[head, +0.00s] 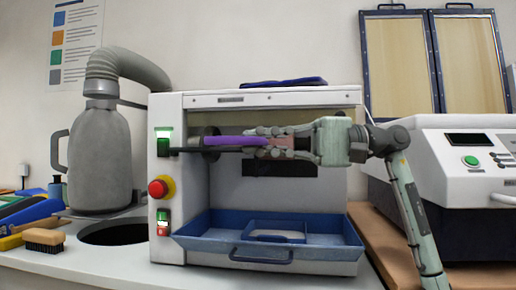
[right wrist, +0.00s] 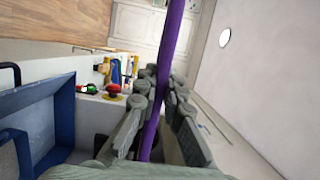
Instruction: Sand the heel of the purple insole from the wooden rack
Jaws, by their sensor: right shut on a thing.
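The purple insole (head: 236,141) is seen edge-on and roughly level in the head view, inside the open front of the white sanding machine (head: 263,99). Its left end is at a dark round wheel (head: 210,141); whether they touch I cannot tell. My right gripper (head: 272,143) comes in from the right and is shut on the insole's right part. In the right wrist view the insole (right wrist: 172,38) runs as a thin strip between the fingers (right wrist: 158,90). My left gripper is out of view. No wooden rack is identifiable.
A blue tray (head: 205,246) with a handle sits below the opening. A red stop button (head: 158,187) is on the machine's left post. A grey hose (head: 125,66) and canister (head: 98,155) stand left, near a brush (head: 43,240). Another white machine (head: 450,130) stands right.

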